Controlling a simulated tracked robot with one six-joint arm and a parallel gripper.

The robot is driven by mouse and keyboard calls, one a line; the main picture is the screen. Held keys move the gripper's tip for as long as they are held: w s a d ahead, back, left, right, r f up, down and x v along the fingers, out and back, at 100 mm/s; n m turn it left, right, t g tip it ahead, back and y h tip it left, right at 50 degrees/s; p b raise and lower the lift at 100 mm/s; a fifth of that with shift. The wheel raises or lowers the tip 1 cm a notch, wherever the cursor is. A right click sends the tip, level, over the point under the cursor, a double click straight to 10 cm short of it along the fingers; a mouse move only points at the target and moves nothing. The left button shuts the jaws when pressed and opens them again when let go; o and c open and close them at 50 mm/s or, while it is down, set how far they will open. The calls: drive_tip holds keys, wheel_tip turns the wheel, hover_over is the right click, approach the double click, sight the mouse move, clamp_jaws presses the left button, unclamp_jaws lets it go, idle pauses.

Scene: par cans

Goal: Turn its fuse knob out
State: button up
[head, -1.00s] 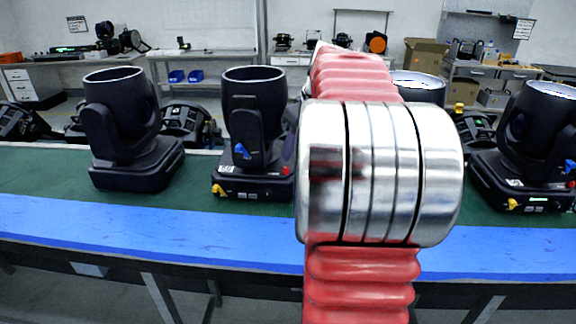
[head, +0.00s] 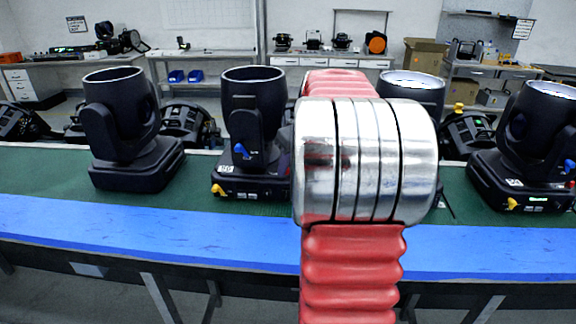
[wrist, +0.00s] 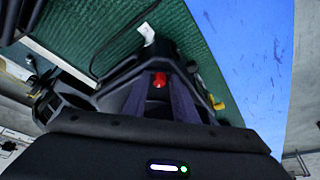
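The red fuse knob (wrist: 159,79) sits on a black moving-head light (wrist: 128,75) in the wrist view. My gripper (wrist: 160,84) shows there as two dark purple fingers, apart, with their tips on either side of the knob. I see dark space between the fingers and no clear contact with the knob. In the head view my gripper is hidden behind my red and silver arm. The arm also covers most of a light (head: 418,86) behind it.
Other black lights stand on the green mat (head: 50,177), at left (head: 122,125), left of my arm (head: 250,130) and at right (head: 530,140). A clear blue strip (head: 130,230) runs along the front. A yellow part (wrist: 217,103) is near the knob.

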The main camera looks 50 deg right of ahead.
clamp_jaws()
drive_tip(key=shift+w+a+m+h, duration=0.15)
drive_tip(key=shift+m+h, duration=0.3)
drive_tip(key=shift+m, duration=0.65)
drive_tip(key=shift+s+a+m+h, duration=0.1)
drive_tip(key=shift+m+h, duration=0.35)
drive_tip(key=shift+m, duration=0.65)
drive_tip(key=shift+o, duration=1.3)
unclamp_jaws()
